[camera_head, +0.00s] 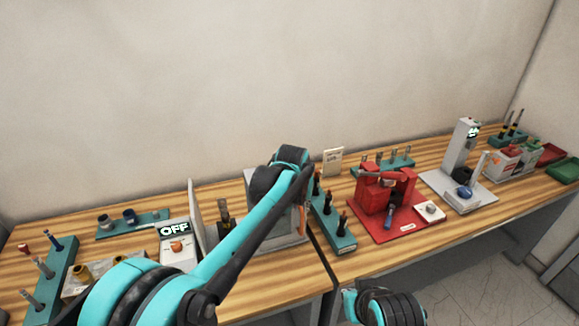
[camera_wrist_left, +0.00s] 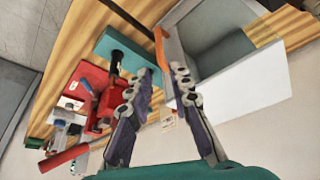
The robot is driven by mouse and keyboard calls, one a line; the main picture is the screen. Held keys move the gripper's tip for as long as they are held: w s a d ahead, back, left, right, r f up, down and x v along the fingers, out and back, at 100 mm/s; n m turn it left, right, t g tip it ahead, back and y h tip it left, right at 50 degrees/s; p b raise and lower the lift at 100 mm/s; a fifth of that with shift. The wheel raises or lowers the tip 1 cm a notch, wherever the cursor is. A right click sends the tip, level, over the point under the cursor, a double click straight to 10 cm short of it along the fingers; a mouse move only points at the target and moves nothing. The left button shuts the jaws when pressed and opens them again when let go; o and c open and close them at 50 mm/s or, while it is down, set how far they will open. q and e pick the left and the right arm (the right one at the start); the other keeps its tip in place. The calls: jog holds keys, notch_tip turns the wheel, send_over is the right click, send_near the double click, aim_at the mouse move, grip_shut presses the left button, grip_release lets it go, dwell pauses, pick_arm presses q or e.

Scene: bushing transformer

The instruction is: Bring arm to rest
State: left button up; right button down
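My left arm (camera_head: 245,235) comes in from the lower left of the head view and reaches over the bench to a grey box (camera_head: 292,236). Its wrist end is above the box, and the fingers are hidden in that view. In the left wrist view my left gripper (camera_wrist_left: 163,75) has its two fingers spread apart with nothing between them. The grey box (camera_wrist_left: 215,45) with an orange strip (camera_wrist_left: 160,48) lies just beyond the fingertips. A turquoise and black part of my right arm (camera_head: 385,305) shows at the bottom of the head view; its gripper is out of view.
A teal rack with black-topped pieces (camera_head: 331,222) stands right of the box, then a red fixture (camera_head: 375,215) and a grey tester (camera_head: 468,150). A box reading OFF (camera_head: 177,250) and another teal rack (camera_head: 52,275) stand left. The wall is behind.

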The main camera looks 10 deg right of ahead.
pick_arm(q)
jog(key=s+a+f+n+t+b, duration=0.1)
jog(key=s+a+f+b, duration=0.3)
jog(key=s+a, duration=0.65)
jog(key=s+a+f+n+t+b, duration=0.1)
jog(key=s+a+f+n+b, duration=0.1)
jog(key=s+a+b, duration=0.65)
jog(key=s+a+f+n+t+y, duration=0.1)
jog(key=s+a+f, duration=0.7)
jog(key=s, duration=0.1)
jog(key=shift+s+a+f+y, duration=0.2)
jog(key=shift+s+a+y, duration=0.1)
jog(key=shift+s+a, duration=0.1)
